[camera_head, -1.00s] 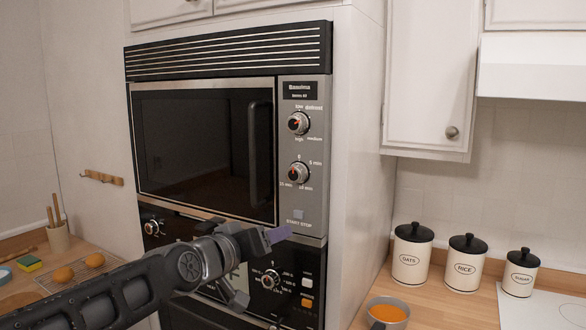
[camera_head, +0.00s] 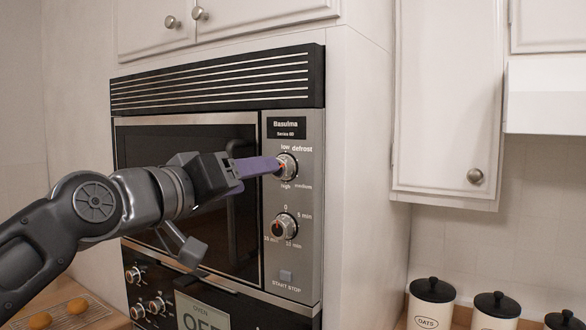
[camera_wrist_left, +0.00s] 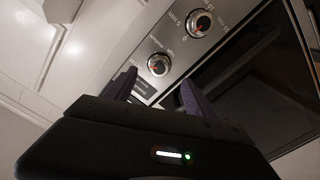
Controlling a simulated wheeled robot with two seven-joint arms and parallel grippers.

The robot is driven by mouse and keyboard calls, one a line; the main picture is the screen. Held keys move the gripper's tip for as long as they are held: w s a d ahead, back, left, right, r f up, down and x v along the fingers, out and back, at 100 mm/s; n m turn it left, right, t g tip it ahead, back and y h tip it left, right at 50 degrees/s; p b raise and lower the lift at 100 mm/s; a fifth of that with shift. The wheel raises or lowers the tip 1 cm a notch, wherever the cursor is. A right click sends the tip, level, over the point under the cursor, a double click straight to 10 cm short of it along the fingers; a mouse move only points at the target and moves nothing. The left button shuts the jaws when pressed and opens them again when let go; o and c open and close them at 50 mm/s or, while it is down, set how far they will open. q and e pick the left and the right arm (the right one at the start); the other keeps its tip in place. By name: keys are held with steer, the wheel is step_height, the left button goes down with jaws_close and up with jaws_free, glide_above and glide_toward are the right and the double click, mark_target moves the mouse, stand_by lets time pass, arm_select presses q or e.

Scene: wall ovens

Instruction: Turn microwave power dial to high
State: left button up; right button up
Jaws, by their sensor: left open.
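The microwave's power dial (camera_head: 287,166) is a round silver knob with a red mark, high on the control panel, with labels low, defrost, medium and high around it. My left gripper (camera_head: 262,172) has purple fingers and is open, its tips at the left edge of this dial in the head view. In the left wrist view the power dial (camera_wrist_left: 159,65) shows just beyond and between the two fingers, apparently not gripped. The timer dial (camera_head: 284,227) sits below it and also shows in the left wrist view (camera_wrist_left: 199,23). My right gripper is not in view.
The microwave door (camera_head: 185,140) is behind my left arm. A start/stop button (camera_head: 286,276) is low on the panel. Lower oven knobs (camera_head: 140,305) and a display (camera_head: 205,315) are underneath. Canisters (camera_head: 431,304) stand on the right counter.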

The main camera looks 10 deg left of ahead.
arm_select(q)
steer(key=p+x, duration=0.2)
steer(key=x, duration=0.5)
steer(key=shift+w+p, duration=0.35)
steer(key=shift+p, duration=0.05)
steer(key=shift+c, duration=0.5)
steer(key=c, duration=1.2)
